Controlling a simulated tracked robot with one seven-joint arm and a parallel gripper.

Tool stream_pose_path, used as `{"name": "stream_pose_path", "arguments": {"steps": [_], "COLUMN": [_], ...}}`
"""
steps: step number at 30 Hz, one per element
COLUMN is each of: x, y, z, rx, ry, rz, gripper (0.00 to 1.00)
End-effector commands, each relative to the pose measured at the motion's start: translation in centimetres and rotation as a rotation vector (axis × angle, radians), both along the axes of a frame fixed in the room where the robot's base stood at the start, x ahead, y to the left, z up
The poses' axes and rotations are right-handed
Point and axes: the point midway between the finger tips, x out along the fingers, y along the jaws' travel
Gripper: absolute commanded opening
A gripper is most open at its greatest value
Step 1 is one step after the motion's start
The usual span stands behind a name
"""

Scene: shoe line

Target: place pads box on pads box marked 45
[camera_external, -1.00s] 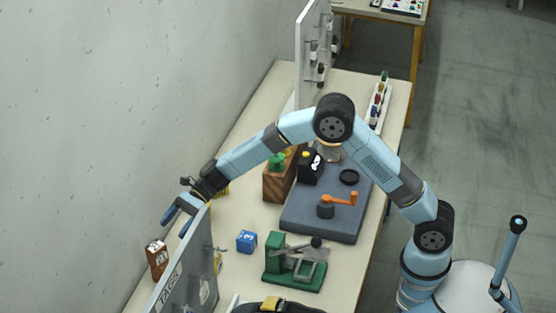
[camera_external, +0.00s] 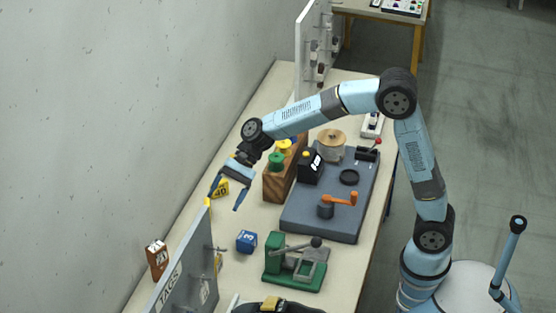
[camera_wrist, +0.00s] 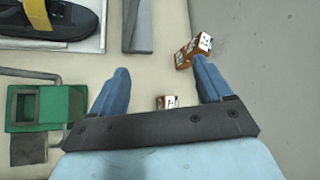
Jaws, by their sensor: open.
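A brown box with white labels (camera_external: 157,258) stands on the bench by the wall, left of the grey TAGS board. It also shows in the wrist view (camera_wrist: 184,58), upper right, beyond a fingertip. I cannot tell whether it is one box or two stacked, nor read its number. Another small brown box with a white label (camera_wrist: 167,102) lies between my fingers in the wrist view, partly hidden by the gripper body. My gripper (camera_external: 226,198) is open and empty, above the bench and apart from the standing brown box. A yellow tag marked 40 (camera_external: 221,189) shows between its fingers.
The grey TAGS board (camera_external: 172,290) rises between my gripper and the front. A blue cube marked 3 (camera_external: 246,242) and a green press (camera_external: 285,270) lie to the right. A wooden block (camera_external: 280,180) and grey fixture plate (camera_external: 310,215) stand beyond. The wall bounds the left.

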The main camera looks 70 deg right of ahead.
Motion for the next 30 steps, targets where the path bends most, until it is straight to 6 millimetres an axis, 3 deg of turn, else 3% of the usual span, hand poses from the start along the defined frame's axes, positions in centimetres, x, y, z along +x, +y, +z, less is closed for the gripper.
{"name": "stream_pose_path", "arguments": {"steps": [6,15,30], "x": [-7.3,-17.2,-32.5], "y": [-2.6,-6.8,-14.5], "z": [3.4,5.9,5.9], "rx": [-0.196,-0.471,-0.939], "ry": [-0.164,-0.36,-0.605], "rz": [0.157,0.374,0.742], "gripper": [0.79,0.79,0.79]}}
